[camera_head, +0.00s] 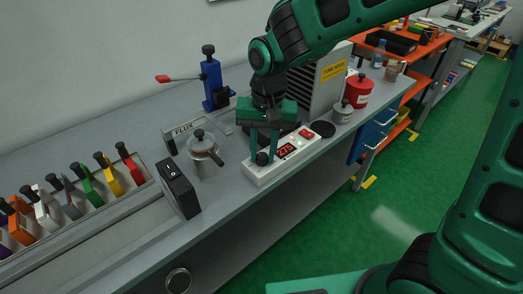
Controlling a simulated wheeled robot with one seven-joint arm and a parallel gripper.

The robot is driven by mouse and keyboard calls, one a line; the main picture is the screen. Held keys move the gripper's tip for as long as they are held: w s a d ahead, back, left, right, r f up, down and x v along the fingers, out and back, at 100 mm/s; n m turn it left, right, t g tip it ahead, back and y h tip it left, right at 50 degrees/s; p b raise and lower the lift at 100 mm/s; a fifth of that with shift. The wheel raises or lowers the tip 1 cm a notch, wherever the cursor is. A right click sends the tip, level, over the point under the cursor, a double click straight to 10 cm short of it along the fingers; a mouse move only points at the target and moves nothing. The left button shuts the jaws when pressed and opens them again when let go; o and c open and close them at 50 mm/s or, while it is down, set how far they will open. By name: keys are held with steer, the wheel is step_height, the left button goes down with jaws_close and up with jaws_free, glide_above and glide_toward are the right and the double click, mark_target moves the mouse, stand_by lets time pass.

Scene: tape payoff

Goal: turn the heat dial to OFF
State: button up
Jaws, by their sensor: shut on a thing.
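The heat dial (262,158) is a small black knob at the left end of a white control box (262,176) on the grey bench. The box has a red lit display (286,151) that seems to read 275, and a red switch (306,133) at its right end. My gripper (263,156) points down over the box, its two green fingers on either side of the dial and shut on it. The fingers hide part of the dial, and any pointer or OFF mark is too small to make out.
A metal pot with a black knob (203,150) and a FLUX-labelled holder (187,128) stand left of the box. A black box (180,190) is near the front edge. A lever press (213,82) stands behind; a red can (357,92) and small tin (343,112) are right.

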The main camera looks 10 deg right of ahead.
mark_target(262, 153)
steer(key=n, duration=0.6)
steer(key=shift+w, duration=0.1)
steer(key=n, duration=0.6)
steer(key=shift+d+n, duration=0.1)
steer(key=shift+n, duration=0.3)
steer(key=n, duration=0.5)
steer(key=shift+g+h, duration=0.3)
steer(key=n, duration=0.6)
steer(key=shift+w, duration=0.15)
steer(key=shift+n, duration=0.3)
steer(key=o, duration=1)
steer(key=shift+o, duration=0.2)
step_height(262, 153, up, 11)
steer(key=shift+w, duration=0.3)
